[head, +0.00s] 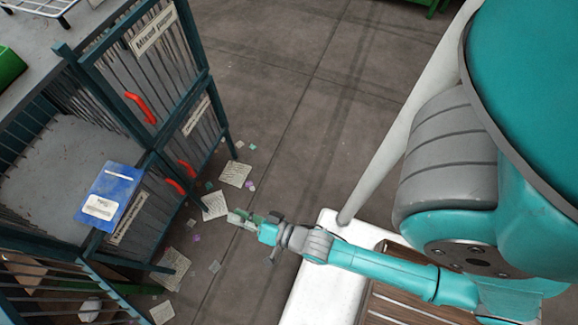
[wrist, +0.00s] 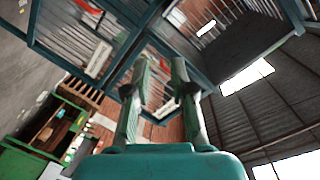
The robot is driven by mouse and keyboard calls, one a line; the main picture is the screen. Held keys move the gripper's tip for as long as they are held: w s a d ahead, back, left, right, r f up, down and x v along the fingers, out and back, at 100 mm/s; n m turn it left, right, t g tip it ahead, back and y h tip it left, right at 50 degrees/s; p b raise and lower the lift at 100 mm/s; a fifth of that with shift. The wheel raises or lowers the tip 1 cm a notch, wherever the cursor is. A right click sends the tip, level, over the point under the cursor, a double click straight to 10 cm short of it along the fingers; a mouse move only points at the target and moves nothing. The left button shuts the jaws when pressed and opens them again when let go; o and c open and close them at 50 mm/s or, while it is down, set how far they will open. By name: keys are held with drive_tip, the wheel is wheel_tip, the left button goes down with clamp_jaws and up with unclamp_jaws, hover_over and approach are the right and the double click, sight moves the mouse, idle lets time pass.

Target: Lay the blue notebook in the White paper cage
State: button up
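The blue notebook (head: 118,183) with a white label lies at the left in the head view. It rests near the front edge of a grey surface within the teal-framed cages and appears to overlap the front rail. My gripper (head: 246,218) is in front of the cages, to the right of the notebook and apart from it. In the wrist view my gripper (wrist: 160,65) has two fingers apart with nothing between them. The notebook cannot be made out in the wrist view. One cage sign (head: 152,30) reads "Mixed paper"; the lower signs are too small to read, so I cannot tell which cage is White paper.
The barred cage doors have red handles (head: 141,108). Loose paper sheets (head: 235,174) and scraps lie on the floor in front of the cages. A green bin (head: 10,66) stands at the upper left. The concrete floor (head: 300,90) beyond the cages is clear.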

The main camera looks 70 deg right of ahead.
drive_tip(key=s+r+n+g, duration=0.1)
drive_tip(key=s+r+n, duration=0.4)
drive_tip(key=s, duration=0.6)
drive_tip(key=shift+s+r, duration=0.4)
drive_tip(key=shift+r, duration=0.4)
drive_tip(key=s+r+n, duration=0.2)
drive_tip(key=s+r, duration=0.1)
drive_tip(key=s+r+n, duration=0.2)
drive_tip(key=s+r, duration=0.1)
drive_tip(key=r, duration=0.1)
drive_tip(key=shift+s+r+g, duration=0.1)
drive_tip(key=shift+r+g, duration=0.05)
drive_tip(key=shift+g, duration=0.15)
drive_tip(key=shift+c, duration=1)
drive_tip(key=shift+s+r+n, duration=0.1)
drive_tip(key=shift+r+n, duration=0.05)
drive_tip(key=shift+n, duration=0.15)
clamp_jaws()
